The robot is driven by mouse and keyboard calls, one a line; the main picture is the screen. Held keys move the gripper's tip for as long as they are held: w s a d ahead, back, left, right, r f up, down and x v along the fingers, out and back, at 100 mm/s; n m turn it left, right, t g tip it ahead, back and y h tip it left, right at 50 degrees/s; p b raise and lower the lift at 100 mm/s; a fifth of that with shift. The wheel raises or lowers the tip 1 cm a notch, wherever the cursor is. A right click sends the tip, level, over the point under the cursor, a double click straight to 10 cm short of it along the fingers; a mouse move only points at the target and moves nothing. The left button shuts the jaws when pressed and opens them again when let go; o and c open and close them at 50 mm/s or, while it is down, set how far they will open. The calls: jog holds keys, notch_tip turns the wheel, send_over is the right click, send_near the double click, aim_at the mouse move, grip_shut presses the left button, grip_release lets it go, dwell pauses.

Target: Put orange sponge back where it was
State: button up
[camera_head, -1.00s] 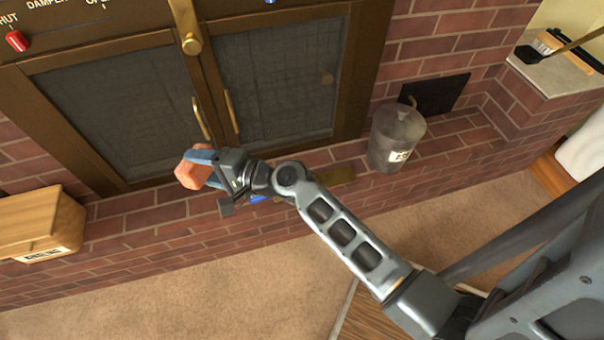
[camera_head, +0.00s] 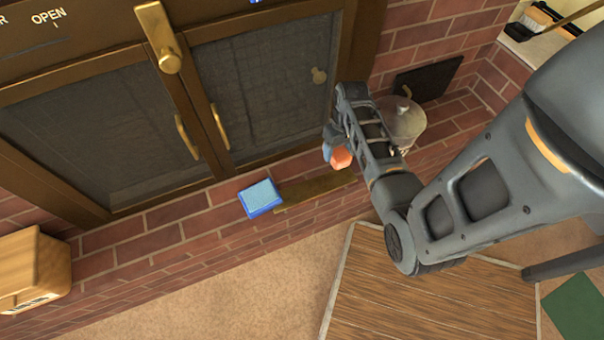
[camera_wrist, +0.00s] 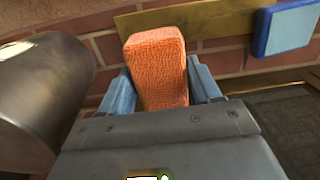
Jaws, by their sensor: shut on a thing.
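The orange sponge (camera_wrist: 157,65) is held upright between the blue fingers of my gripper (camera_wrist: 162,90) in the wrist view. In the head view the sponge (camera_head: 341,158) shows partly, below my gripper (camera_head: 328,150), and my arm hides much of the rest. It is in front of the right end of a flat brass strip (camera_head: 312,192) on the brick ledge. My gripper is shut on the sponge.
A blue sponge (camera_head: 261,198) lies on the brick hearth left of the strip; it also shows in the wrist view (camera_wrist: 288,28). A metal bucket (camera_head: 406,118) stands close beside my gripper and looms at left in the wrist view (camera_wrist: 38,95). A wooden box (camera_head: 32,268) sits at far left.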

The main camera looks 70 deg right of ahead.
jog(key=shift+s+d+f, duration=0.1)
jog(key=shift+s+d, duration=0.15)
jog(key=shift+s, duration=0.3)
jog(key=shift+s+d+f, duration=0.1)
jog(key=shift+s+d, duration=0.15)
jog(key=shift+s, duration=0.3)
jog(key=w+a+f, duration=0.1)
jog(key=w+f, duration=0.1)
jog(key=w, duration=0.1)
jog(key=w+a+f+b, duration=0.1)
jog(key=w+a+f, duration=0.1)
jog(key=w, duration=0.1)
jog(key=w+a+f+b, duration=0.1)
jog(key=w+a+f, duration=0.1)
jog(key=w, duration=0.1)
jog(key=shift+w+a+f, duration=0.2)
jog(key=shift+w+f, duration=0.2)
jog(key=shift+f+b, duration=0.55)
jog(key=shift+f, duration=1.4)
jog(key=o, duration=0.9)
jog(key=shift+o, duration=0.2)
jog(key=shift+r, duration=0.1)
